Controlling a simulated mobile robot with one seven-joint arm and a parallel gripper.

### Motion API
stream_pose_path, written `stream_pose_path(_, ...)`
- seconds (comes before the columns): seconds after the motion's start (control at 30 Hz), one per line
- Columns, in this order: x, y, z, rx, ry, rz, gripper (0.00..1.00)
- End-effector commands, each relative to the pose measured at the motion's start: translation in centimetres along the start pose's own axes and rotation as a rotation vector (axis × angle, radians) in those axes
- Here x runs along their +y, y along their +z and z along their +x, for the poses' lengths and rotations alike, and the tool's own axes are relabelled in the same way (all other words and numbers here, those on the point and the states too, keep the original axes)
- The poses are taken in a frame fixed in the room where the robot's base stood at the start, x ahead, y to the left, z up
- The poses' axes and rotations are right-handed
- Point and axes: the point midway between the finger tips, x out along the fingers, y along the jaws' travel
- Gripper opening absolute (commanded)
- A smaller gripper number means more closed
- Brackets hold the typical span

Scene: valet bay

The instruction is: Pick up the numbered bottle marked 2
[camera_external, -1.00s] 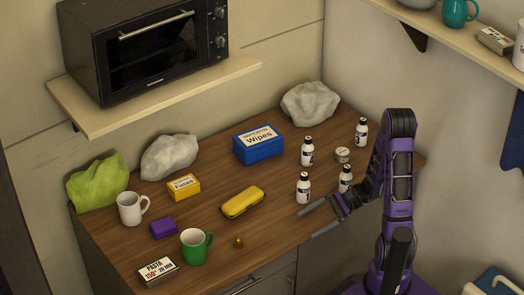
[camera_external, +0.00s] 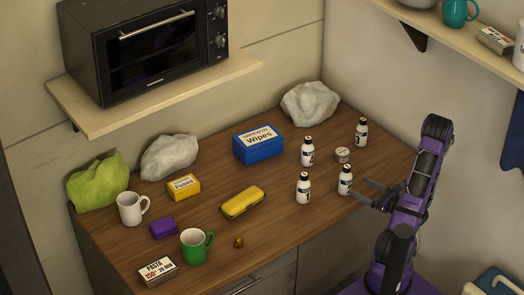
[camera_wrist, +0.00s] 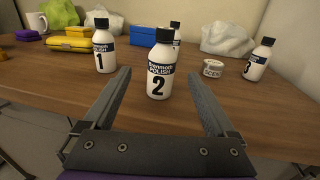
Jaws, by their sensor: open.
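The bottle marked 2 (camera_wrist: 160,72) is white with a black cap and stands upright on the wooden counter. In the external view it is the bottle (camera_external: 345,181) nearest my gripper (camera_external: 360,188), which is just right of it and low over the counter's edge. In the wrist view, my gripper (camera_wrist: 159,74) is open, and bottle 2 appears between its two fingers, near their tips. The fingers are not closed on it. I cannot tell whether the tips reach past its sides.
Bottle 1 (camera_wrist: 103,50) stands left of bottle 2 and bottle 3 (camera_wrist: 259,60) to the right. Another bottle (camera_external: 307,152) and a small round tin (camera_external: 342,155) are behind. A yellow case (camera_external: 243,203) and blue wipes box (camera_external: 258,146) lie farther off.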

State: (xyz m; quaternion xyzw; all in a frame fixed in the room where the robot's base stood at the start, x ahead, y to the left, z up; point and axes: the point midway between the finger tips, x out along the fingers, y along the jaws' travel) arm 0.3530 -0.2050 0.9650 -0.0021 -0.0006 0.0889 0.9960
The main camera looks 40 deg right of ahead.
Motion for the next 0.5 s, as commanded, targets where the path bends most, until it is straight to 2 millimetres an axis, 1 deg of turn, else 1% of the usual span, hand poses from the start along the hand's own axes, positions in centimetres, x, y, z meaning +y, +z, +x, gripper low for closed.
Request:
stream_pose_path(0.03, 0.2, 0.1, 1.2, -0.001, 0.006, 0.0, 0.91)
stream_pose_path(0.1, 0.1, 0.1, 2.6, -0.001, 0.005, -0.001, 0.91)
stream_pose_path(0.2, 0.1, 0.0, 4.3, 0.0, 0.004, -0.001, 0.91)
stream_pose_path(0.3, 0.0, 0.0, 5.3, 0.0, 0.002, -0.001, 0.91)
stream_pose_path(0.43, 0.1, 0.0, 6.0, 0.001, 0.003, -0.001, 0.91)
stream_pose_path(0.5, 0.0, 0.1, 6.7, 0.0, 0.003, -0.001, 0.91)
